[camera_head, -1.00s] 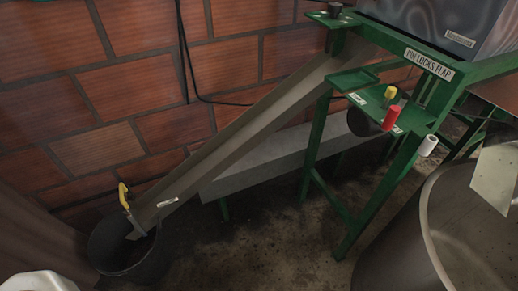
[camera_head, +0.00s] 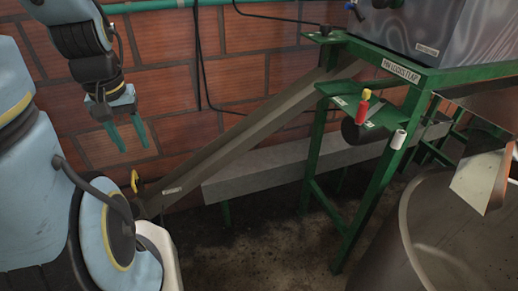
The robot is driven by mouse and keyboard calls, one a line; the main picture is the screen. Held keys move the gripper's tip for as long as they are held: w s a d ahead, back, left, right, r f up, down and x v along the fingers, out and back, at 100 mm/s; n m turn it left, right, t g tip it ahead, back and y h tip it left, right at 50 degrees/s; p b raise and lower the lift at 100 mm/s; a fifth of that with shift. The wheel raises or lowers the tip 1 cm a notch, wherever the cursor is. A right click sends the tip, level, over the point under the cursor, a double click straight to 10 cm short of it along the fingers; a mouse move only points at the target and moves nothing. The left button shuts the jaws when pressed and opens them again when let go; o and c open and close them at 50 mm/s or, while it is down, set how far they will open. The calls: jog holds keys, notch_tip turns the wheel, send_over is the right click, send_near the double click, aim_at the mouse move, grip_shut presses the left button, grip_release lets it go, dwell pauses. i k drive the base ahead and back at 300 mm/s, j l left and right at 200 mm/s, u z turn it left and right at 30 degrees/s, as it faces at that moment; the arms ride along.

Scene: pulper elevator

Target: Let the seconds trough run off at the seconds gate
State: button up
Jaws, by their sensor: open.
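A long sloping grey-brown trough (camera_head: 255,130) runs from the green machine frame down to the lower left. A yellow handle (camera_head: 134,181), likely of the seconds gate, stands at its low end. A small white label (camera_head: 172,190) near that end is too small to read. My gripper (camera_head: 135,148) is open and empty, its teal fingers pointing down in front of the brick wall, above the yellow handle in the picture. My arm hides the black bucket under the trough's end. I cannot see whether anything lies in the trough.
The green frame (camera_head: 342,225) carries a "PIN LOCKS FLAP" sign (camera_head: 400,70), a red handle (camera_head: 362,111) and a yellow knob (camera_head: 366,94). A level grey channel (camera_head: 270,167) runs behind. A big round tank (camera_head: 440,240) stands right. The floor (camera_head: 245,240) between is clear.

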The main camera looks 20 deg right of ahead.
aim_at(139, 191)
jog(key=i+z, duration=0.15)
jog(key=z, duration=0.2)
jog(key=i+z, duration=0.2)
jog(key=z, duration=0.2)
jog(key=k+u, duration=0.15)
jog(key=u, duration=2.15)
jog(key=l+z, duration=0.2)
